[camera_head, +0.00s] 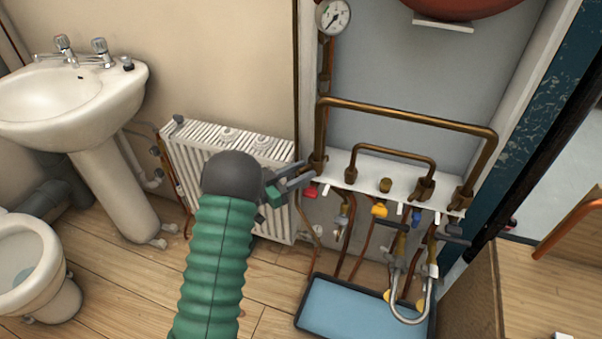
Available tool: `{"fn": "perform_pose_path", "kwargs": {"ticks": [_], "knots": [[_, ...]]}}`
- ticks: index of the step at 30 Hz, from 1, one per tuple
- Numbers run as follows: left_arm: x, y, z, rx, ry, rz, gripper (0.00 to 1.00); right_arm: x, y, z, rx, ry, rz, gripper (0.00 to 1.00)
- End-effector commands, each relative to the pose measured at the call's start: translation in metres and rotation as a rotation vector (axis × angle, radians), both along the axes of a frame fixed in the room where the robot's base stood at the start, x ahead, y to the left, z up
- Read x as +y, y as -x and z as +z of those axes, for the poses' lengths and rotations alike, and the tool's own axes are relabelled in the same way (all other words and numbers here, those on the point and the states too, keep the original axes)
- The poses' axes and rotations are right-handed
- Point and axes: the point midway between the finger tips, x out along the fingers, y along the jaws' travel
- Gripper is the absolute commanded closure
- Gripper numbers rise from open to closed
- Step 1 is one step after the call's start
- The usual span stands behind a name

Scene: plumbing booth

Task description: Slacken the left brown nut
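My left arm comes up from the bottom in a green ribbed sleeve. My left gripper (309,170) points right, its two dark fingers apart at the left end of the white pipe shelf. The left brown nut (318,164) is at the foot of the large copper pipe there. The fingertips are right beside this nut. I cannot tell whether they touch it or reach around it. Other brown nuts stand on the shelf, at the small pipe's left foot (350,175) and toward the right (424,189). My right gripper is not in view.
A white radiator (190,160) is behind my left arm. Colored valves, including a yellow one (379,209), hang below the shelf (400,184). A blue tray (345,308) lies on the floor. A sink (75,100) and toilet (40,275) stand at left.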

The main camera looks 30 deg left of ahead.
Motion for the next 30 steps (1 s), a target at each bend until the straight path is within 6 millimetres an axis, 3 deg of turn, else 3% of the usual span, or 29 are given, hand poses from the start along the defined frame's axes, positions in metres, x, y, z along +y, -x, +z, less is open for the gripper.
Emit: {"fn": "perform_pose_path", "kwargs": {"ticks": [1, 9, 22, 30], "knots": [[0.0, 0.0, 0.0, 0.0, 0.0, 0.0, 0.66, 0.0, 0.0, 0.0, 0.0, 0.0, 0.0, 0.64], [0.0, 0.0, 0.0, 0.0, -0.001, 0.0, 1.0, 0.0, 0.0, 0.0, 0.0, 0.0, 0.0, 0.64], [-0.001, 0.001, 0.002, -0.001, -0.001, 0.017, 1.0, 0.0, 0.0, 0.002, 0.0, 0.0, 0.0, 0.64], [-0.008, 0.003, 0.003, 0.0, 0.003, 0.134, 1.0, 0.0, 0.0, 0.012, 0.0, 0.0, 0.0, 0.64]]}}
